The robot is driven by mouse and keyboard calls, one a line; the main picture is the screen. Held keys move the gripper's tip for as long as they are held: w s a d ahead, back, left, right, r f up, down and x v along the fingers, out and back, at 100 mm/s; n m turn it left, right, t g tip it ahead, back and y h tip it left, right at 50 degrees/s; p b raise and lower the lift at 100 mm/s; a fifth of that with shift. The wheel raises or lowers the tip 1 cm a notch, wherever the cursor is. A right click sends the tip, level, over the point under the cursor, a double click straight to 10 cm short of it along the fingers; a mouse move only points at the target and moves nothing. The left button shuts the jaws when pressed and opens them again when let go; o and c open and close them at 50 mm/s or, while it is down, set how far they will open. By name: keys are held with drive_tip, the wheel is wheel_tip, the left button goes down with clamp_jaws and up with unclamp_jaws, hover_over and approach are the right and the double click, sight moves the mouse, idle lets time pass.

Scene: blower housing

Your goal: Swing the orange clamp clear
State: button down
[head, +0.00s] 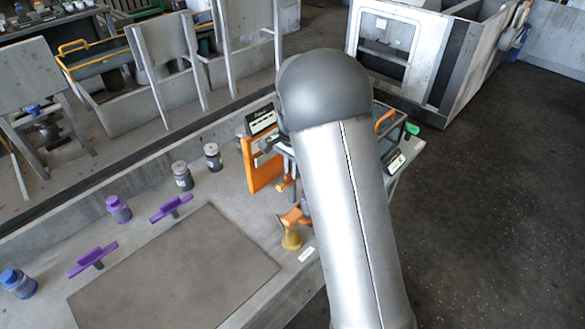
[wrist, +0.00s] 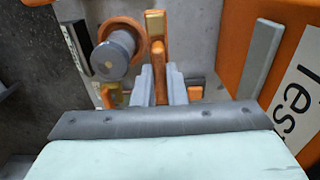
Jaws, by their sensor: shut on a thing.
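The orange clamp (wrist: 157,52) shows in the wrist view as a narrow upright bar with a tan pad near its top end. My gripper (wrist: 160,76) has its two grey fingers shut on this bar, one on each side. A grey cylinder (wrist: 113,54) with an orange ring round it stands just left of the clamp. In the head view my own arm hides the gripper and most of the work spot. An orange piece (head: 294,215) shows at the arm's left edge, above a yellow base (head: 291,238); I cannot tell whether it belongs to the clamp.
An orange panel with lettering (wrist: 292,85) and a grey strip stands close on the right in the wrist view. In the head view an orange panel (head: 261,163) stands left of my arm. Purple-handled parts (head: 93,258) and several jars are on the bench; a flat plate (head: 175,275) lies bare.

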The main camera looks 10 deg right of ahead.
drive_tip(key=shift+r, duration=0.1)
drive_tip(key=c, duration=1.5)
unclamp_jaws()
drive_tip(key=shift+o, duration=0.2)
wheel_tip(320, 180, up, 17)
drive_tip(key=b, duration=0.1)
drive_tip(key=shift+r, duration=0.2)
drive_tip(key=s+f+n, duration=0.3)
drive_tip(key=s, duration=0.7)
drive_tip(key=s+f+n, duration=0.4)
drive_tip(key=s, duration=0.6)
drive_tip(key=s+f+n, duration=0.3)
drive_tip(key=s+n, duration=0.1)
drive_tip(key=s, duration=0.7)
drive_tip(key=shift+a+f+t, duration=0.15)
drive_tip(key=shift+t, duration=0.15)
